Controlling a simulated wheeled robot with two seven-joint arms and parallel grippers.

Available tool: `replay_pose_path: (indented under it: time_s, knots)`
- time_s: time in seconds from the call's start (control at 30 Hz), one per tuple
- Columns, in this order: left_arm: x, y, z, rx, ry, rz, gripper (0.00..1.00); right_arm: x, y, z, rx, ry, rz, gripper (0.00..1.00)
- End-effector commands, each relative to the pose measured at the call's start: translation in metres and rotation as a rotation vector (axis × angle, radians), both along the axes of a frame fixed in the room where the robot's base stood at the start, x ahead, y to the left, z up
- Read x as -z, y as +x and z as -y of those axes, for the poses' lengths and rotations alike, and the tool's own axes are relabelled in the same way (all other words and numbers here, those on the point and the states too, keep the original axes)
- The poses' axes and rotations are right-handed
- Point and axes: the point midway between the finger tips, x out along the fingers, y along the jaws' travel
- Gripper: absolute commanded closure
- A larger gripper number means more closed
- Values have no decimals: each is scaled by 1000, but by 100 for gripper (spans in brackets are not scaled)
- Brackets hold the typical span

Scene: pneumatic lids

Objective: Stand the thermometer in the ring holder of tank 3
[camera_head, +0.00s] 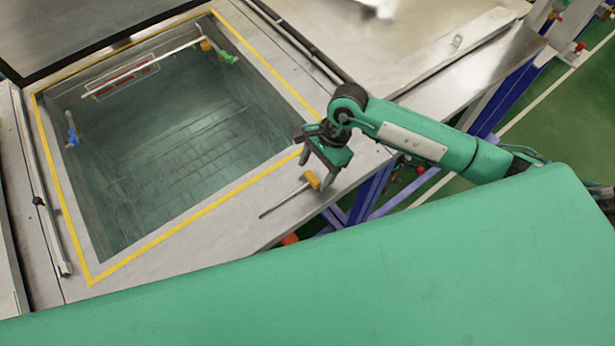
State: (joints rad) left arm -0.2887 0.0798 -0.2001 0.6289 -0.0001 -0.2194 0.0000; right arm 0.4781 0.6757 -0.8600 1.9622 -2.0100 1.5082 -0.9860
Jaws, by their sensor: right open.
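The thermometer (313,181) lies on the steel ledge at the near right corner of the open tank (185,150). It has a yellow head and a thin metal stem pointing to the lower left. My right gripper (321,172) is open, right at the yellow head; I cannot tell whether it touches it. Small fittings sit inside the tank's rim: a yellow one (206,45) and a green one (228,57) at the far right, a blue one (71,130) at the left. I cannot tell which is the ring holder. No tank number is readable. My left gripper is out of view.
A raised lid (70,30) stands behind the tank, and a yellow line frames its opening. A closed steel cover (400,45) lies to the right. Metal rails run along both sides. Blue frame legs (370,195) and green floor show beyond the ledge.

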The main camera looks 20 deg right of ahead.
Motion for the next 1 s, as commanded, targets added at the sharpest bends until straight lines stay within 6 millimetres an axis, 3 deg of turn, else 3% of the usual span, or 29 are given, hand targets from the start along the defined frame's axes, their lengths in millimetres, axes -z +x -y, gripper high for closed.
replay_pose_path:
  time_s: [0.13, 0.47, 0.73, 1.0]
  knots:
    - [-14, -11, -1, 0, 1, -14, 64, 14, -2, -8, 1, 1, -4, 33]
    - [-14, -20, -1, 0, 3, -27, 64, 24, -3, -10, 1, -1, 0, 33]
    - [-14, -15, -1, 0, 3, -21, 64, 24, -3, -10, 0, -1, 1, 81]
    - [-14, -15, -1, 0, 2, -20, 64, 23, -2, -10, 0, -1, 1, 81]
